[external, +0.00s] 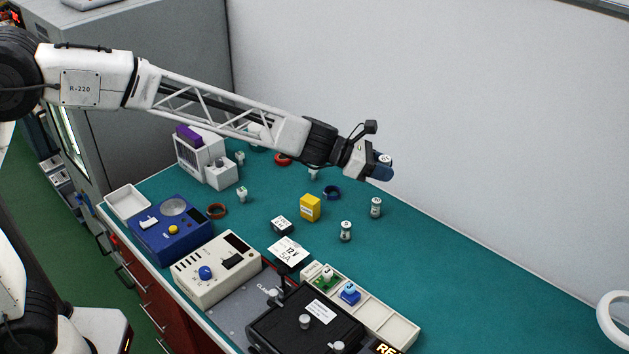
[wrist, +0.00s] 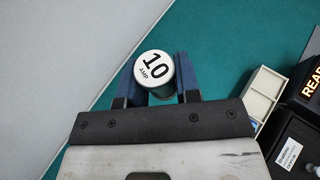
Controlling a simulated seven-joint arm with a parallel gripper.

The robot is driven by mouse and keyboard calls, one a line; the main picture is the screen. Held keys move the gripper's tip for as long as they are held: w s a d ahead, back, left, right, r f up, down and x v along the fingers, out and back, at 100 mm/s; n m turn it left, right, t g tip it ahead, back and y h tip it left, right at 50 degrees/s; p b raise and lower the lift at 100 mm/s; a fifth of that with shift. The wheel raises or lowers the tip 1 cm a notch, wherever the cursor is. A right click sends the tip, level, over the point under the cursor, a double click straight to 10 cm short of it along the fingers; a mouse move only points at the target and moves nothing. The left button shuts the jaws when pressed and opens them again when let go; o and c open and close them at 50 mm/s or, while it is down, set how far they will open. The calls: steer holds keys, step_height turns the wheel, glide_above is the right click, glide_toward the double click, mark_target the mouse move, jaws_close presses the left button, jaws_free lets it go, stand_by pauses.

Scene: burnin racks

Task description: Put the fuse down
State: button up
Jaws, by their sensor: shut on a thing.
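My gripper (external: 382,168) is at the end of the extended arm, held above the back of the teal bench. In the wrist view my gripper (wrist: 157,77) has its two blue fingers shut on a fuse (wrist: 154,68), a white-topped cylinder marked "10 AMP". In the external view the held fuse (external: 385,158) shows only as a small pale top between the fingers. The teal bench top (external: 440,240) lies below, apart from the fuse.
Two similar cylinders stand on the bench, one at the back (external: 376,207) and one nearer (external: 346,231). A yellow block (external: 310,207) and a blue ring (external: 332,192) are close by. A cream sectioned tray (external: 392,327) is in front.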

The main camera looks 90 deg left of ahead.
glide_above(372, 257)
step_height(372, 257, down, 17)
steer(key=shift+f, duration=0.2)
stand_by(0.4)
steer(key=shift+a+f, duration=0.1)
steer(key=shift+f, duration=3)
steer(key=shift+f, duration=1.9)
steer(key=o, duration=0.9)
steer(key=shift+f, duration=0.1)
